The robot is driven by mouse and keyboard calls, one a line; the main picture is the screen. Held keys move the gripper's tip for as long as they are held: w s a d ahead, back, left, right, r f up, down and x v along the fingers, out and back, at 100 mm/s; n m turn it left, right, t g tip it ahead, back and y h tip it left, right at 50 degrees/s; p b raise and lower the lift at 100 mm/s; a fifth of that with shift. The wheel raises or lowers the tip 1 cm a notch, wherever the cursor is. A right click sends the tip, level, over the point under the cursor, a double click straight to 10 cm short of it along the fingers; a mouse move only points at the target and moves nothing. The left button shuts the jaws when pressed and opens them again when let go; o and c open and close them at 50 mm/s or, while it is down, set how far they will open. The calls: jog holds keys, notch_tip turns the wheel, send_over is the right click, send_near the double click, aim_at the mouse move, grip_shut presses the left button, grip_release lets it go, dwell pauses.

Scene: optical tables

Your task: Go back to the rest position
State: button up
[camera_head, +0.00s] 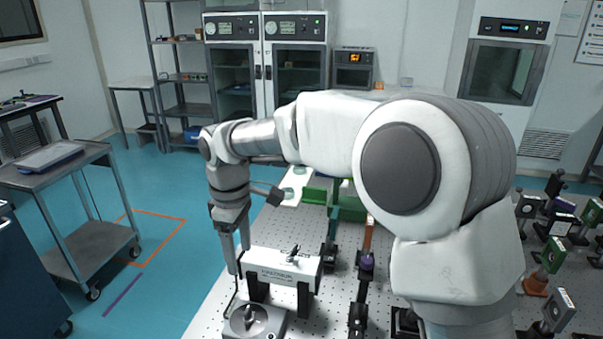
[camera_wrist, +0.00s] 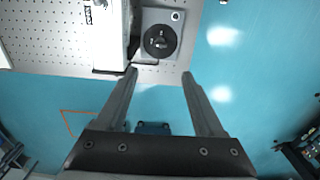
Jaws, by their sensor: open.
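My gripper (camera_head: 238,258) hangs at the left edge of the optical table (camera_head: 215,312), beside a white box-shaped instrument (camera_head: 282,266) on black posts. In the wrist view my gripper (camera_wrist: 158,82) has its two fingers spread well apart with nothing between them. Past the fingertips lie the edge of the perforated table (camera_wrist: 45,30) and a grey square base with a black round knob (camera_wrist: 158,41). My white arm reaches across the head view from the right and hides much of the table.
A grey cart (camera_head: 88,240) stands at the left. Green blocks (camera_head: 347,205) and a purple-topped mount (camera_head: 366,262) are on the table. Several optical mounts (camera_head: 552,255) crowd its right side. Cabinets (camera_head: 265,70) line the back wall. Blue floor (camera_head: 175,275) is open left of the table.

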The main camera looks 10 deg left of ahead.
jog(key=s+d+r+m+t, duration=0.15)
jog(key=d+r+m, duration=0.3)
jog(key=d, duration=0.55)
jog(key=s+d+r+m+t, duration=0.1)
jog(key=s+d+r+m, duration=0.15)
jog(key=d+r, duration=0.45)
jog(key=s+d+f+m+t, duration=0.3)
jog(key=s+d+m, duration=0.7)
jog(key=d, duration=0.7)
jog(key=s, duration=0.2)
jog(key=shift+s+d+f, duration=0.25)
jog(key=shift+s, duration=0.15)
jog(key=shift+d, duration=0.1)
